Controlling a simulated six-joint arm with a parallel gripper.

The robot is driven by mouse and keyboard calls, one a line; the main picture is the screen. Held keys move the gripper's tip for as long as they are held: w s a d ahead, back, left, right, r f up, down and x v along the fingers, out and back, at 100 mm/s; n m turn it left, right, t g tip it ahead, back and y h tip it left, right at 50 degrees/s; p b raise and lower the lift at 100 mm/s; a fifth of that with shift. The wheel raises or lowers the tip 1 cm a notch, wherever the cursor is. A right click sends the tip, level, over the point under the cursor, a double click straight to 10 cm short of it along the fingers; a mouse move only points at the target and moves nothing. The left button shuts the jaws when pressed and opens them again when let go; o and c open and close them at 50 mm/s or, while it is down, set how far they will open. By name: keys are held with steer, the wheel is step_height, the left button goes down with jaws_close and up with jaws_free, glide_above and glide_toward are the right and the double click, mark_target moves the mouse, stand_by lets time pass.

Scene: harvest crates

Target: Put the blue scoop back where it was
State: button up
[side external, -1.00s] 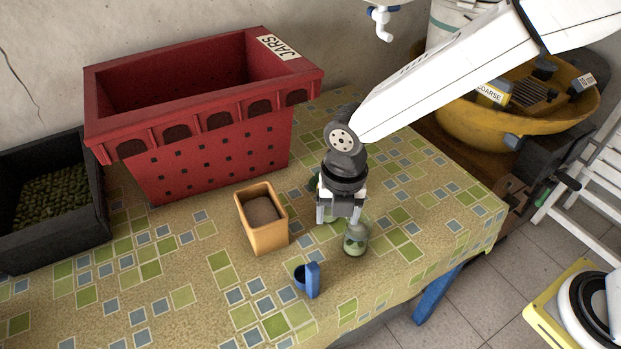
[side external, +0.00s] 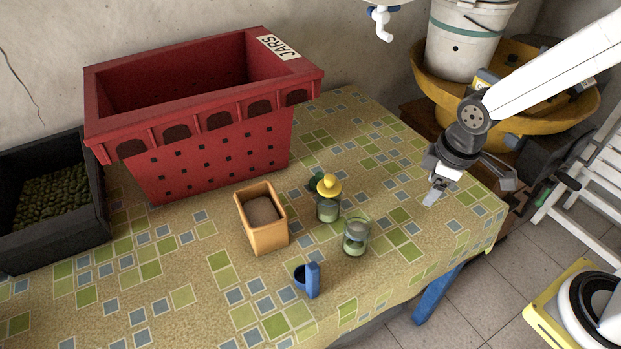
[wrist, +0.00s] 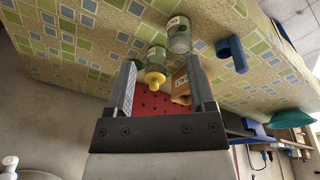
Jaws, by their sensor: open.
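The blue scoop (side external: 311,281) rests on the tablecloth near the front edge, apart from the other things. It also shows in the wrist view (wrist: 232,52) at the upper right. An open wooden box (side external: 263,238) with brown contents stands behind and to the left of the scoop. My gripper (side external: 470,192) is open and empty over the right part of the table, well away from the scoop. In the wrist view its two fingers (wrist: 162,85) are spread apart with nothing held between them.
A jar with a yellow lid (side external: 328,200) and an open glass jar (side external: 355,238) stand right of the box. A dark green object sits behind the lidded jar. A red crate (side external: 210,160) marked JARS and a black crate (side external: 50,245) stand at left. The table's right side is clear.

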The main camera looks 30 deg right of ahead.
steer(key=shift+s+d+f+m+t, duration=0.1)
steer(key=shift+s+d+m, duration=0.6)
steer(key=shift+m, duration=0.6)
steer(key=shift+s+d+r+m+t, duration=0.1)
steer(key=shift+s+d+m, duration=0.55)
steer(key=shift+m, duration=0.65)
steer(key=shift+s+d+f+m+t, duration=0.1)
steer(key=shift+s+d+m, duration=0.35)
steer(key=shift+d+m, duration=0.65)
